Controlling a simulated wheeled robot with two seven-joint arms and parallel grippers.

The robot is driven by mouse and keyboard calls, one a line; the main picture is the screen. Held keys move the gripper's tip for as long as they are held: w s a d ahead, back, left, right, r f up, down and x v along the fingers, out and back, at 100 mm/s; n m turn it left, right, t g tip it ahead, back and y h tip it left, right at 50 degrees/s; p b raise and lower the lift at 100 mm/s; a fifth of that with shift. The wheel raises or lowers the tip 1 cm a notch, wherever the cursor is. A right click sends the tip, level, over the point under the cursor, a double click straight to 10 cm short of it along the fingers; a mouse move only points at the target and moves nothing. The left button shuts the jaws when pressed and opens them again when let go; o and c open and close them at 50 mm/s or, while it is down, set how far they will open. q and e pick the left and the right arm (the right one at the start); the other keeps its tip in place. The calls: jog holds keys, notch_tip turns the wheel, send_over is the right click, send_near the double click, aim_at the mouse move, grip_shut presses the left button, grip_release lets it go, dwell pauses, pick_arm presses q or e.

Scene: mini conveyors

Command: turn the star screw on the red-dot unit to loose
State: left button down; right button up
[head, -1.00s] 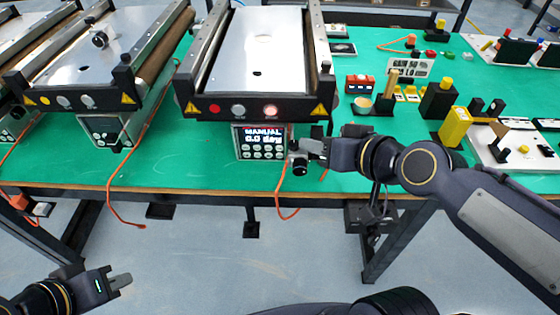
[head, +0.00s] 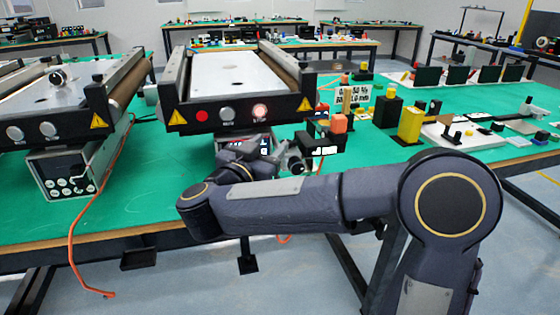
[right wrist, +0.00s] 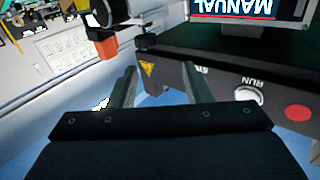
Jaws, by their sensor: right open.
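The red-dot unit is the middle conveyor, with a red dot (head: 202,116) on its black front panel. Its control box hangs below, mostly hidden behind my right arm; its display (right wrist: 235,9) reads MANUAL upside down in the right wrist view. A small dark knob (head: 297,166), apparently the star screw, is right of the box. It seems to be the black knob (right wrist: 145,41) beyond my fingers in the right wrist view; its star shape and setting are unclear. My right gripper (right wrist: 157,84) is open and empty, apart from the knob. My left gripper is out of view.
A black device with an orange top (head: 338,122) stands right of the unit, close to my arm. Yellow and black blocks (head: 410,122) stand farther right. Another conveyor (head: 65,100) is at the left, with an orange cable (head: 72,235) hanging over the table edge.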

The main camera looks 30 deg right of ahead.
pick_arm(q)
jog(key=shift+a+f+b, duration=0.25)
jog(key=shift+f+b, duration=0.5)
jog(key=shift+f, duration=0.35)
pick_arm(e)
jog(key=shift+m+g+h, duration=0.3)
jog(key=shift+g+h, duration=0.1)
jog(key=shift+g, duration=0.5)
jog(key=w+d, duration=0.1)
jog(key=d, duration=0.1)
jog(key=w+d+f, duration=0.1)
jog(key=d, duration=0.3)
jog(key=shift+w+d+f, duration=0.1)
jog(key=shift+w+f, duration=0.3)
jog(key=c, duration=0.9)
jog(key=shift+c, duration=0.2)
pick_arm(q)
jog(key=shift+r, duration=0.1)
